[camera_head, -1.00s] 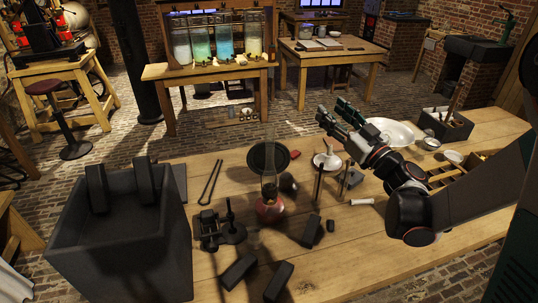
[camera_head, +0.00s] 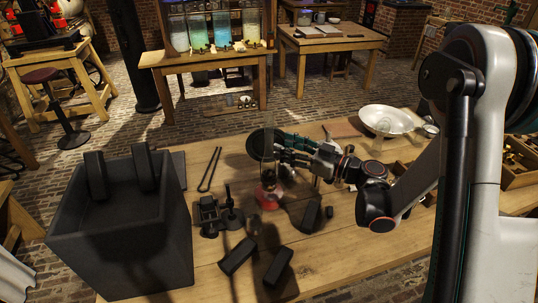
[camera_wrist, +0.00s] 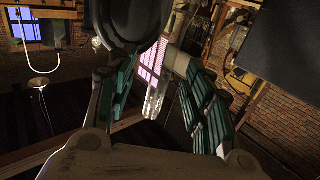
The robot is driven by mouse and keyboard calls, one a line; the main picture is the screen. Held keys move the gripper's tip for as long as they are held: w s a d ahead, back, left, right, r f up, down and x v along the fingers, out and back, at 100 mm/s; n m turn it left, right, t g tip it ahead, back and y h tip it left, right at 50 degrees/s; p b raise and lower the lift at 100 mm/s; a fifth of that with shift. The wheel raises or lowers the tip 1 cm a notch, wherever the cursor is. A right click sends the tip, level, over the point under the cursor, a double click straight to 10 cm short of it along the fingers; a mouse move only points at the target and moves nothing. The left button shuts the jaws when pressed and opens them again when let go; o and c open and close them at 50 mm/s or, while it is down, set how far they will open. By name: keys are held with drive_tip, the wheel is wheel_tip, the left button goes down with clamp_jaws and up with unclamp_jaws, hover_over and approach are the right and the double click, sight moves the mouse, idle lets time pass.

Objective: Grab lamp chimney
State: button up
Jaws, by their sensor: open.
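The lamp chimney (camera_head: 268,154) is a clear glass tube standing upright on a red oil lamp (camera_head: 268,197) on the wooden bench, in the head view. My gripper (camera_head: 279,146) is open, reaching in from the right with its teal fingers pointing left at the chimney's height. The fingertips are at or just beside the glass; whether they touch it I cannot tell. In the wrist view my gripper (camera_wrist: 160,70) has its two teal fingers spread wide. A pale glassy strip shows between them, and I cannot tell whether it is the chimney.
A dark round plate (camera_head: 255,141) lies behind the lamp. A dark bin (camera_head: 120,238) stands at left. Dark stands (camera_head: 231,215) and several dark blocks (camera_head: 278,267) surround the lamp's front and left. Tongs (camera_head: 210,170) lie further left. A white basin (camera_head: 384,120) is at the back right.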

sight(269, 141)
drive_tip(key=x, duration=0.2)
drive_tip(key=b+x, duration=0.1)
drive_tip(key=x, duration=0.2)
drive_tip(key=shift+s+a, duration=0.15)
drive_tip(key=shift+a, duration=0.35)
drive_tip(key=shift+w+a+b, duration=0.25)
drive_tip(key=shift+b, duration=0.05)
drive_tip(key=shift+r, duration=0.1)
clamp_jaws()
